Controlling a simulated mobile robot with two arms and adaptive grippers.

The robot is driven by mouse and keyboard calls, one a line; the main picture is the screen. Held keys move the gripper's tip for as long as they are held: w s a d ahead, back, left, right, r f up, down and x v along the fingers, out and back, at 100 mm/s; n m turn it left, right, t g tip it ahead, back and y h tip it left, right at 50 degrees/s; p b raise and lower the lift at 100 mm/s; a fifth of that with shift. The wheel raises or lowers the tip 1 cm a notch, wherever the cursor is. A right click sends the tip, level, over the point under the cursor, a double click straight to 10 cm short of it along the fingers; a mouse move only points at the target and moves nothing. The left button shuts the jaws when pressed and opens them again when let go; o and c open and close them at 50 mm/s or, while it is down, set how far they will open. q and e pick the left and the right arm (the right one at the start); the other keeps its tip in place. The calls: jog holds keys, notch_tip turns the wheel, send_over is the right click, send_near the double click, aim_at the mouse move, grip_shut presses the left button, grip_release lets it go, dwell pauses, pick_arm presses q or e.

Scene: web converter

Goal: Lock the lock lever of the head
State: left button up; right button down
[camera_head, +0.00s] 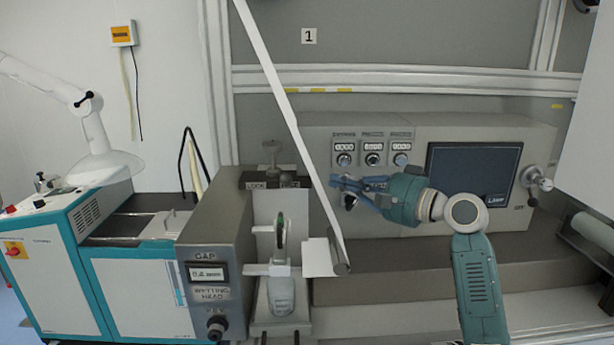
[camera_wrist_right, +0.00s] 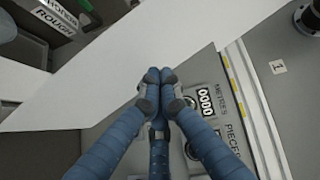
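The lock lever (camera_head: 271,148) is a grey knob on a short stem. The lever is not clear in that view. My left gripper is not in view.
A white web strip (camera_head: 286,105) slants down between the lever and my right gripper; it also crosses the right wrist view (camera_wrist_right: 115,60). Behind my gripper are the counters and knobs (camera_head: 372,159) and a dark screen (camera_head: 473,172). A white jointed arm (camera_head: 45,82) hangs at left.

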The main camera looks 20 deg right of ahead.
aim_at(305, 174)
jog(key=p+x, duration=0.3)
jog(key=x, duration=0.6)
jog(key=shift+w+a+f, duration=0.1)
jog(key=shift+w+f, duration=0.05)
jog(key=shift+w, duration=0.1)
jog(key=shift+w+a+f, duration=0.1)
jog(key=shift+w+a, duration=0.1)
jog(key=shift+w, duration=0.15)
jog(key=shift+a, duration=0.1)
